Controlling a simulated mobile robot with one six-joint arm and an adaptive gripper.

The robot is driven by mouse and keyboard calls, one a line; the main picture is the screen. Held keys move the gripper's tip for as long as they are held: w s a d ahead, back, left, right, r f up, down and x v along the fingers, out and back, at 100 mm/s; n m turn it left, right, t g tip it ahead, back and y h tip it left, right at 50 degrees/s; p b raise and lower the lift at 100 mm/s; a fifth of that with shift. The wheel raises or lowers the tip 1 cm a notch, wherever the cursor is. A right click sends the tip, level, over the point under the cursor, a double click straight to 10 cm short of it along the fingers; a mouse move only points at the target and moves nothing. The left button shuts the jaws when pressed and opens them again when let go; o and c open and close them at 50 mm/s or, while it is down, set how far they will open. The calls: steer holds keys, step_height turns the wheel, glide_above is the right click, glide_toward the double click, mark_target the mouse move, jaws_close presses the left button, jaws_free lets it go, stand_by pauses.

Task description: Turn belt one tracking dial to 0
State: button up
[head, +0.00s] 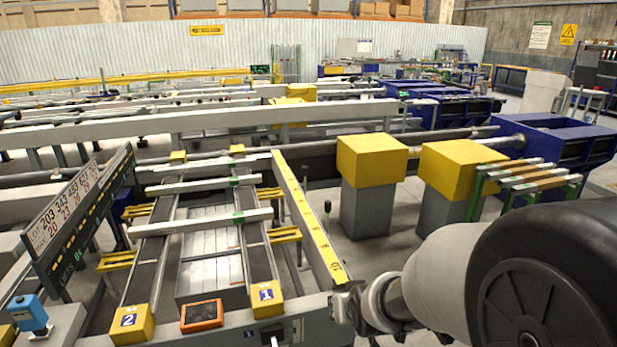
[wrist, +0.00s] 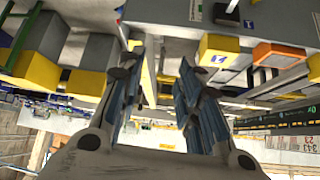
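Belt one ends at a yellow block marked 1 (head: 267,297), which also shows upside down in the wrist view (wrist: 219,50). Below it on the grey front beam is a small dark fitting (head: 272,334) that may be the tracking dial. Its pointer and scale are too small to read. My gripper (head: 343,304) is to the right of block 1, by the front end of the yellow ruled rail. In the wrist view my gripper (wrist: 158,78) has its two fingers wide apart with nothing between them. It is apart from the dark fitting.
A yellow block marked 2 (head: 128,322) and an orange-framed display (head: 201,316) stand left of block 1. The yellow ruled rail (head: 308,220) runs back beside belt one. Two yellow-topped grey pedestals (head: 371,160) (head: 460,167) stand on the right. Boards lie across the belts.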

steer(key=s+d+r+g, duration=0.1)
steer(key=s+r, duration=0.3)
steer(key=s, duration=0.5)
steer(key=s+d+r+g, duration=0.1)
steer(key=s+d+r, duration=0.2)
steer(key=s, duration=0.6)
steer(key=s+d+r+m+g+h, duration=0.1)
steer(key=s+r, duration=0.3)
steer(key=s, duration=0.5)
steer(key=shift+d+r+g, duration=0.3)
steer(key=shift+d, duration=0.2)
